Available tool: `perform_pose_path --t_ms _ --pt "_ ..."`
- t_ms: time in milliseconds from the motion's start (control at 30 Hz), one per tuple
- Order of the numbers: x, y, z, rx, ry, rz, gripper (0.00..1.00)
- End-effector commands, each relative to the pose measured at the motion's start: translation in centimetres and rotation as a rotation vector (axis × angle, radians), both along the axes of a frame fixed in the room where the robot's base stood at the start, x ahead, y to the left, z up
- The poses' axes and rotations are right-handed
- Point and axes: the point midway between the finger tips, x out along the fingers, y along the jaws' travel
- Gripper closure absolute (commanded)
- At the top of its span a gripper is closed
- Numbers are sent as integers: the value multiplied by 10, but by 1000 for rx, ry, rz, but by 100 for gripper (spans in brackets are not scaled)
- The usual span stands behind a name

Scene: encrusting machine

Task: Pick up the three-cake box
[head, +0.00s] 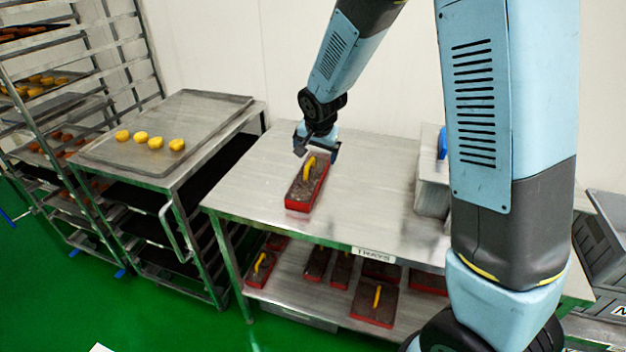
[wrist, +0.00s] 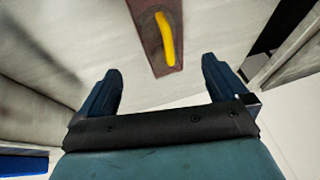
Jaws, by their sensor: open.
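A long red box (head: 308,190) with a dark brown top and a yellow handle (head: 310,168) lies on the steel table top (head: 340,195). I cannot tell from the pictures whether it holds three cakes. My gripper (head: 317,150) is open and empty, at the far end of this box and seemingly above it. In the wrist view the box (wrist: 150,45) with its yellow handle shows at top centre, beyond the two spread fingers of the gripper (wrist: 160,78). Nothing is between the fingers.
Several similar red boxes lie on the lower shelf (head: 330,290), some with yellow handles. A rack table (head: 190,125) with yellow pieces on a tray stands left. A grey metal block (head: 432,190) stands on the table to the right. The table around the box is clear.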

Motion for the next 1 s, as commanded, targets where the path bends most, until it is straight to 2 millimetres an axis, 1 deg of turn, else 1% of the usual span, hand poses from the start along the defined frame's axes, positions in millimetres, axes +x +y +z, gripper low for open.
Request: perform_pose_path --t_ms 33,200,333,567,900,1000 --pt "3 0 -8 -1 2 -1 0" --pt "13 1 -29 -1 2 -1 0" --pt "18 2 -39 0 0 -2 0" --pt "23 2 -48 0 0 -1 0" --pt "40 7 -82 0 0 -2 0" --pt "43 7 -88 0 1 -2 0"
